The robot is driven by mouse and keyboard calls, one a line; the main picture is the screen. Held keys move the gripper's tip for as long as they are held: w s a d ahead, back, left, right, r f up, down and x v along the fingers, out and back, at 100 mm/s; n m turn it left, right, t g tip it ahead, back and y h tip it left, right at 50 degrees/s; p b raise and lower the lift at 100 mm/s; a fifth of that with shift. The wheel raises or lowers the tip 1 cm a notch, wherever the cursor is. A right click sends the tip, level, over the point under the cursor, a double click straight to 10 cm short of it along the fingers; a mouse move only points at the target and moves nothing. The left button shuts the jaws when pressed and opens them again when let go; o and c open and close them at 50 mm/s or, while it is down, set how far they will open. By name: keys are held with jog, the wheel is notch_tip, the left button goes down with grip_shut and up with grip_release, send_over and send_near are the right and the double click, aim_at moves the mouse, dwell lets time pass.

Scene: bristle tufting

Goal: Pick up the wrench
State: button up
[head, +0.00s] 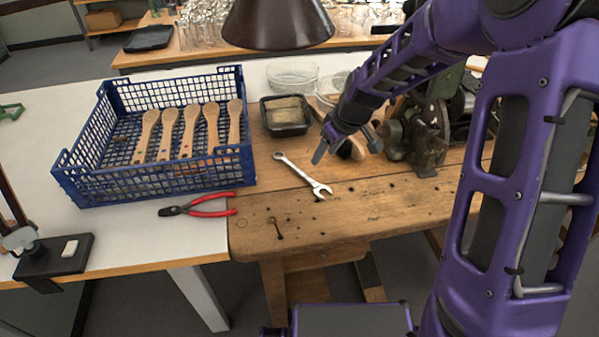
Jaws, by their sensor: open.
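A silver wrench (302,174) lies flat on the wooden workbench (270,200). It runs diagonally, with its ring end at the upper left and its open-jaw end at the lower right. My gripper (347,153) hangs above the bench, to the right of the wrench's shaft. Its two fingers are spread apart and I see nothing held between them. The wrench is in full view. I cannot tell exactly how high the fingers are above the bench.
A blue crate (160,187) with several wooden brush handles stands left. Red pliers (200,207) lie in front of it. A black tray (286,128) sits behind the wrench. A dark metal machine (427,135) stands right of my gripper. A lamp shade (277,25) hangs above.

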aim_at(308, 177)
jog(key=x, duration=1.3)
jog(key=shift+w+a+b, duration=0.15)
jog(key=shift+a+b, duration=0.1)
jog(key=shift+b, duration=0.1)
grip_shut()
jog(key=shift+r, duration=0.1)
dwell(0.7)
